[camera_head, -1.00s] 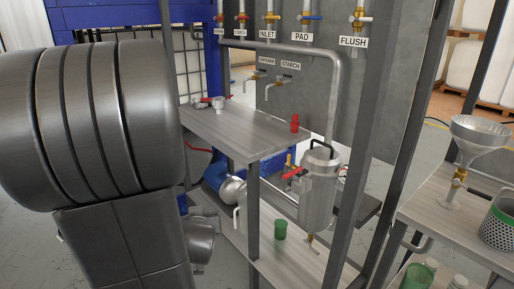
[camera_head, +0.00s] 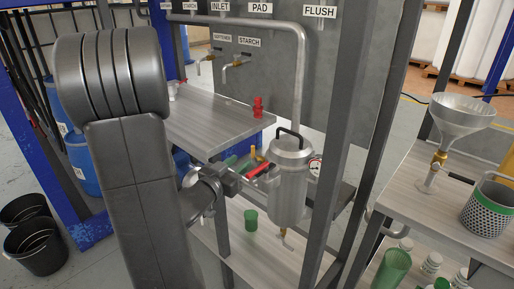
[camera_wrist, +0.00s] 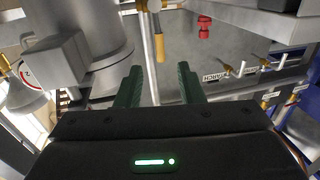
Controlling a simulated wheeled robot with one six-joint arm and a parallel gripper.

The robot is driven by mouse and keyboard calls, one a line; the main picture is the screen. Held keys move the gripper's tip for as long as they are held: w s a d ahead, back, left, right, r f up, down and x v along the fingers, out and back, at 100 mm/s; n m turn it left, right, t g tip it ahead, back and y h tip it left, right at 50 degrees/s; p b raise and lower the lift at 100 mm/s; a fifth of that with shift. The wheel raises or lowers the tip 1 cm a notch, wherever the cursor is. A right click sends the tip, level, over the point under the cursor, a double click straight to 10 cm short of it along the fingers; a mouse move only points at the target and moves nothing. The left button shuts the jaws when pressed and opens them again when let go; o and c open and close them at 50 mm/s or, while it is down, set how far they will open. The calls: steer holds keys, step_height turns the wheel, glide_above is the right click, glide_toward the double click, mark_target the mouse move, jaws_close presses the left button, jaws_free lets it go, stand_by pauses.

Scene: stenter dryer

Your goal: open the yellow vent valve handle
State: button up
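The yellow vent valve handle (camera_head: 260,157) is a small upright lever beside the steel filter vessel (camera_head: 290,190), partly hidden by it. In the wrist view the yellow handle (camera_wrist: 159,45) appears beyond the gap between my green fingertips, next to a thin steel pipe (camera_wrist: 148,55). My gripper (camera_wrist: 161,70) is open, with nothing between its fingers. In the head view my gripper (camera_head: 240,168) is just left of the vessel, close to the red handle (camera_head: 258,171). Whether the fingers touch anything there cannot be told.
A shelf (camera_head: 205,120) with a red fitting (camera_head: 258,107) lies above and behind. A dark frame post (camera_head: 335,150) stands right of the vessel. A gauge (camera_wrist: 24,75) shows at the left of the wrist view.

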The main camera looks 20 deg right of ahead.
mark_target(252, 152)
steer(key=x, duration=1)
steer(key=shift+w+d, duration=0.1)
steer(key=shift+d, duration=0.05)
jaws_close()
